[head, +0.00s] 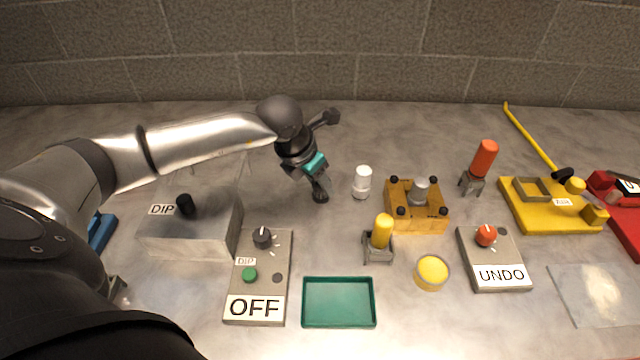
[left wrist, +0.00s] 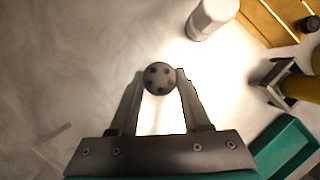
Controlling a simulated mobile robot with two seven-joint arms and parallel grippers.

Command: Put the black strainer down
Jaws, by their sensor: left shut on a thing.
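The black strainer shows in the left wrist view as a small round dark grey disc (left wrist: 159,77) with several dark holes. It sits between the two fingertips of my left gripper (left wrist: 158,88), which is shut on it. In the head view my left gripper (head: 317,184) points down at the worktop, just left of a white cylinder. The strainer there is a small dark shape at the fingertips, hard to tell from them. I cannot tell whether it touches the worktop. My right gripper is not in view.
A yellow-handled holder (head: 381,238), green tray (head: 339,302), OFF box (head: 258,278) and grey DIP tank (head: 190,235) lie nearer. Bare worktop lies behind the gripper.

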